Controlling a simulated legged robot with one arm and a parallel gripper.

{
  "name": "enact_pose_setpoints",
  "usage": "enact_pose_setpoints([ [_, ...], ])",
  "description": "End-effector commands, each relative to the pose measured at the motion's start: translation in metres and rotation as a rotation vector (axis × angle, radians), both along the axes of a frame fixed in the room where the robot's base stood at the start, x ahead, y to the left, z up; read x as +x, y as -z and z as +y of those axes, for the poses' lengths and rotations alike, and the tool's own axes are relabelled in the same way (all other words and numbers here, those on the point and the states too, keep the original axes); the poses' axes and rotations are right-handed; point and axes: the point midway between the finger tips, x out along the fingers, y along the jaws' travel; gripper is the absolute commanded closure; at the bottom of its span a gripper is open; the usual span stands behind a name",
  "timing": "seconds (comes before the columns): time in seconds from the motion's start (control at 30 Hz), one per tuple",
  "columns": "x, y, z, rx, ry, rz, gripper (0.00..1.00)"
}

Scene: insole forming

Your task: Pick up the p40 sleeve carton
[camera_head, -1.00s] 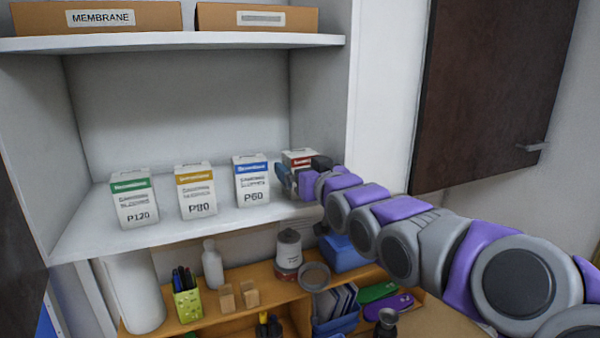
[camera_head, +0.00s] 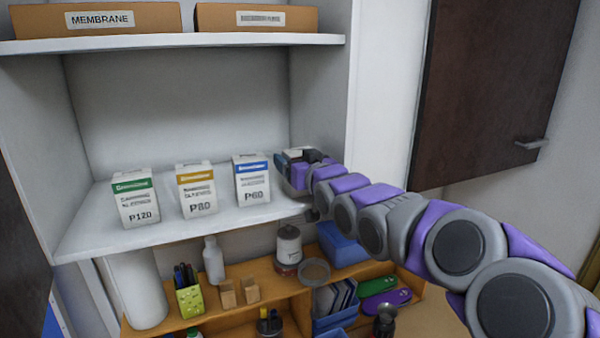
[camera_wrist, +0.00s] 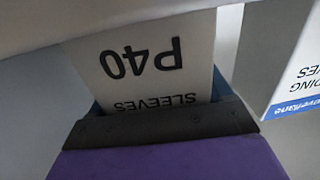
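The P40 sleeve carton (camera_wrist: 150,65) shows upside down in the wrist view, its white face with "P40" and "SLEEVES" partly covered by my gripper. My gripper (camera_wrist: 155,115) is at the carton, with a dark edge across its face and blue parts close against both of its sides. Whether the fingers press on it is not clear. In the head view my gripper (camera_head: 291,176) is at the right end of the shelf and hides most of the carton. The carton's base is not clearly visible.
The P60 carton (camera_head: 252,182) stands close to the left of my gripper, with the P80 carton (camera_head: 197,192) and P120 carton (camera_head: 135,200) further left on the white shelf (camera_head: 95,235). The cabinet side wall is close on the right. An upper shelf (camera_head: 170,41) holds boxes.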

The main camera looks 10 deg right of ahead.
Motion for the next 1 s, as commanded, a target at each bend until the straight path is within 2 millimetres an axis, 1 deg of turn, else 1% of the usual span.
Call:
enact_pose_setpoints([
  [0.03,0.000,0.000,0.000,0.000,0.000,0.000,0.27],
  [0.33,0.000,0.000,0.000,0.000,0.000,0.000,0.56],
  [0.67,0.000,-0.002,0.000,0.000,0.000,0.000,0.57],
  [0.83,0.000,-0.010,0.001,-0.001,-0.001,0.000,0.57],
  [1.0,0.000,-0.024,0.001,-0.001,-0.001,-0.004,0.57],
])
